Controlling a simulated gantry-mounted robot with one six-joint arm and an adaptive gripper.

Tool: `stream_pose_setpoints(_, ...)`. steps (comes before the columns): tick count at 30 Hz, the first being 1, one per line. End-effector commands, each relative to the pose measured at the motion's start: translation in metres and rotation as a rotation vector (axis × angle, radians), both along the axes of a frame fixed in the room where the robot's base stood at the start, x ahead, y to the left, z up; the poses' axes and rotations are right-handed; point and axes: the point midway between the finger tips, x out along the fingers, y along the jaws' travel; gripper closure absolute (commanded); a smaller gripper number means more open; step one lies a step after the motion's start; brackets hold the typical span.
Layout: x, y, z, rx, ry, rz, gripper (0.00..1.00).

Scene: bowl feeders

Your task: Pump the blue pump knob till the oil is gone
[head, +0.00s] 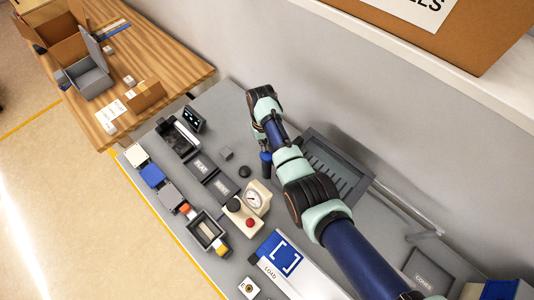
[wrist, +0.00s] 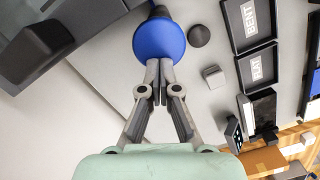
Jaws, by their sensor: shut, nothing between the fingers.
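The blue pump knob (wrist: 158,40) is a round cap at the top middle of the wrist view, on a dark stem mostly hidden behind it. It shows small in the head view (head: 266,157), just left of my arm. My gripper (wrist: 158,66) is shut and empty. Its fingertips overlap the near edge of the knob in the wrist view; I cannot tell whether they touch it. In the head view the fingers are too small to make out. No oil can be made out in either view.
A dark ribbed tray (head: 331,166) stands behind my arm by the wall. A dial gauge (head: 253,199) with black and red knobs stands in front. Trays marked BENT (wrist: 249,16) and FLAT (wrist: 258,68) and a small grey block (wrist: 213,76) are nearby.

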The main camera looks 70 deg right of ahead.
Motion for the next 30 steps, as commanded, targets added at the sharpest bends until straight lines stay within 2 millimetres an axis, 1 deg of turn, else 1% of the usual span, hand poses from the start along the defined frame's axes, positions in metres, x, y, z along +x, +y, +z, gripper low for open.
stream_pose_setpoints(1,0.004,-0.004,-0.005,-0.002,-0.001,0.000,1.00)
stream_pose_setpoints(5,0.005,-0.006,0.001,0.000,0.000,0.000,1.00)
stream_pose_setpoints(11,0.005,-0.006,0.003,0.000,0.000,0.000,1.00)
stream_pose_setpoints(13,0.006,-0.007,0.006,-0.001,-0.001,0.000,1.00)
stream_pose_setpoints(16,0.007,-0.008,0.020,-0.002,-0.002,0.000,1.00)
stream_pose_setpoints(21,0.009,-0.011,0.051,-0.002,-0.002,0.000,1.00)
stream_pose_setpoints(24,0.010,-0.012,0.066,-0.002,-0.002,0.000,1.00)
stream_pose_setpoints(27,0.010,-0.012,0.074,-0.001,-0.001,0.000,1.00)
stream_pose_setpoints(30,0.010,-0.012,0.077,-0.001,-0.001,0.000,1.00)
